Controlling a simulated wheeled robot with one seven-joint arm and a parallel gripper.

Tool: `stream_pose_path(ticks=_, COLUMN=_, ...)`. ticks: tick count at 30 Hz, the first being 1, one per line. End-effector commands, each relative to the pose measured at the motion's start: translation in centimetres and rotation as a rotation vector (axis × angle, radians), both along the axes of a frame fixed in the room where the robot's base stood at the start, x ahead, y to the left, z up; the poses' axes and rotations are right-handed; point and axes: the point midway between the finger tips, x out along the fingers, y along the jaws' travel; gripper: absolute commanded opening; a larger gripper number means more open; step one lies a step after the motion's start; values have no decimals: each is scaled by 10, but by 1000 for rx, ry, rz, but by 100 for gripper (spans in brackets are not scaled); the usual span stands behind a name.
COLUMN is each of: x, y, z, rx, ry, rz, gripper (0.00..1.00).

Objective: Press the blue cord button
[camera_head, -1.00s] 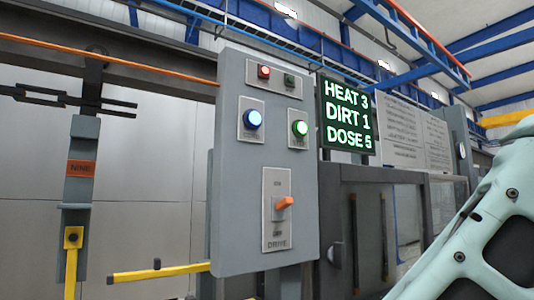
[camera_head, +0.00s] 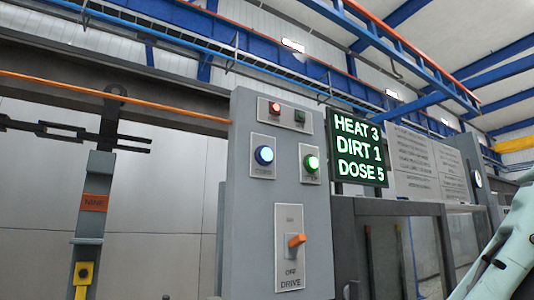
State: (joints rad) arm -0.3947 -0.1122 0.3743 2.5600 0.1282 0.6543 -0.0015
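The blue cord button (camera_head: 264,155) is a round, bright blue button on a light plate at the upper left of the grey control panel (camera_head: 247,230). The label under it looks like "CORD". A green lit button (camera_head: 311,163) sits to its right. An orange drive switch handle (camera_head: 296,240) is lower on the panel. My gripper is not in view; only a pale green link of my arm shows at the lower right, apart from the panel.
A screen (camera_head: 357,149) reading HEAT 3, DIRT 1, DOSE 5 is right of the panel. A hanging carrier tagged NINE (camera_head: 94,203) and a chain (camera_head: 50,130) are at the left. An orange cord (camera_head: 120,97) runs to the panel. A glazed cabinet (camera_head: 385,208) stands at the right.

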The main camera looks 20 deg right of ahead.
Motion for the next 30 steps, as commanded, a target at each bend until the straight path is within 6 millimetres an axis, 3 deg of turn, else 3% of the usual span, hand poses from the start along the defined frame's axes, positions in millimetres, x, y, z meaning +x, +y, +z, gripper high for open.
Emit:
stream_pose_path(ticks=1, x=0, y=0, z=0, rx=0, ry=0, rz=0, gripper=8)
stream_pose_path(ticks=2, x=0, y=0, z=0, rx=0, ry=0, rz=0, gripper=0)
stream_pose_path(ticks=30, x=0, y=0, z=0, rx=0, ry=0, rz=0, gripper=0)
